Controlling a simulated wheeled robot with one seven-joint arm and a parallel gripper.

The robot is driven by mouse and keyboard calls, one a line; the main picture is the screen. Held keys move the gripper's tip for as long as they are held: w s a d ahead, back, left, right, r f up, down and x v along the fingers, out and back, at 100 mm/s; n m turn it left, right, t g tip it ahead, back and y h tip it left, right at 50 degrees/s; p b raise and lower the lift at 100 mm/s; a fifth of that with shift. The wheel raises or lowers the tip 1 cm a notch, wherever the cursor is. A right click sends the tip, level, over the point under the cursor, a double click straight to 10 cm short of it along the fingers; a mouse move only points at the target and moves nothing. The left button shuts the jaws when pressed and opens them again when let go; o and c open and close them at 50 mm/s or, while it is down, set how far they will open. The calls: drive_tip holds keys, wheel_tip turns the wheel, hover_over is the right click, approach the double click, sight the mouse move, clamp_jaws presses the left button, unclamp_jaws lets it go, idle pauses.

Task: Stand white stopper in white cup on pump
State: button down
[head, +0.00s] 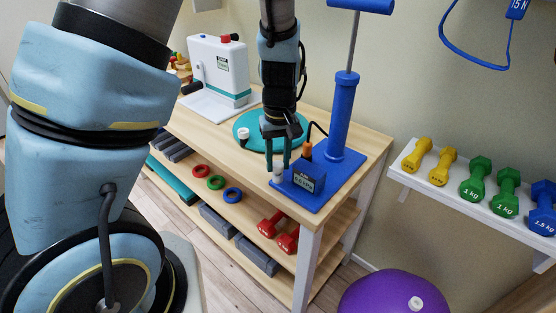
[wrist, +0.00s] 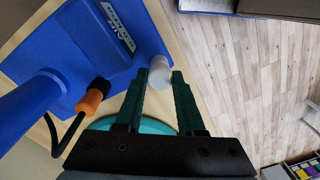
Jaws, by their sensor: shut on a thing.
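The blue pump (head: 343,115) stands upright on a blue base plate (head: 318,200) at the near right end of the bench. My gripper (head: 278,168) points down at the plate's left corner. Its teal fingers are shut on the white stopper (head: 277,169). In the wrist view, the stopper (wrist: 160,78) sits between the fingertips (wrist: 160,80), and a paler round part shows just beyond it, beside the blue plate's edge. That part may be the white cup; I cannot tell whether the stopper is inside it or only above it.
A gauge box (head: 309,177) with an orange-capped plug (head: 306,150) stands on the plate, close right of my fingers. A teal disc (head: 263,144) bearing another small white piece (head: 243,133) lies behind. A white machine (head: 219,66) stands farther back. Dumbbells fill the right shelf (head: 470,205).

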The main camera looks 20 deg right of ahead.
drive_tip(key=shift+f, duration=0.35)
drive_tip(key=shift+c, duration=2.2)
unclamp_jaws()
drive_tip(key=shift+o, duration=0.2)
drive_tip(key=shift+r+p, duration=3.3)
drive_tip(key=shift+r, duration=0.25)
